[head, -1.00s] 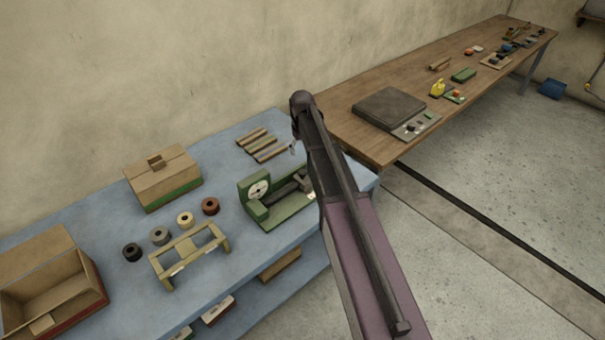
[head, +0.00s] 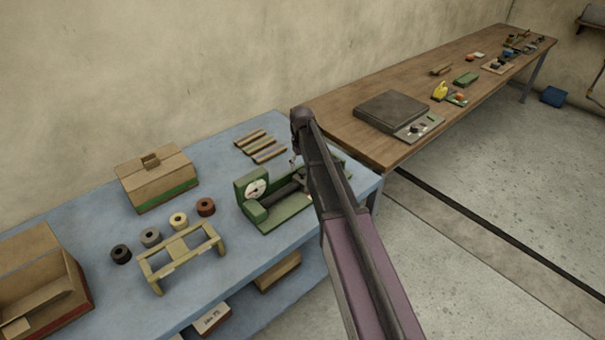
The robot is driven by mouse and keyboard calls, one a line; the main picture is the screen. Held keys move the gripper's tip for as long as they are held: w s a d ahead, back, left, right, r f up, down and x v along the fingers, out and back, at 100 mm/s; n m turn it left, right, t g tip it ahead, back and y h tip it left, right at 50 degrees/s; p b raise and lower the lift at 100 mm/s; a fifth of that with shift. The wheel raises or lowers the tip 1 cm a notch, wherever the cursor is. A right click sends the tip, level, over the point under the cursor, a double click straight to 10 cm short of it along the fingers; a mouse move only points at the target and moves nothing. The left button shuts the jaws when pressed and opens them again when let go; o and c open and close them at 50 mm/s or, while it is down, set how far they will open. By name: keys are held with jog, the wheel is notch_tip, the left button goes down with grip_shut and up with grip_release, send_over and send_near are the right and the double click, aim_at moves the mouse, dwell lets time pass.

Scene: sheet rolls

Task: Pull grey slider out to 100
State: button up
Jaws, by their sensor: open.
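A green fixture (head: 284,217) with a round white dial (head: 255,188) stands on the blue bench, left of my arm. A dark grey bar lies in its trough; I take this to be part of the grey slider (head: 287,192), but its right end is hidden behind my arm. No scale marks can be read at this size. My gripper (head: 302,177) hangs over the right part of the fixture, small and mostly covered by my arm. It is open. Whether its fingers are around the slider or above it, I cannot tell.
Several rolls (head: 178,221) stand behind a cream frame (head: 182,258). A cardboard box (head: 157,178) and an open carton (head: 72,308) are further left. Several strips (head: 261,147) lie behind the fixture. A wooden table (head: 375,155) with a dark plate adjoins at right.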

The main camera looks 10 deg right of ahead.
jog(key=shift+f+b, duration=0.7)
jog(key=shift+f, duration=0.35)
grip_shut()
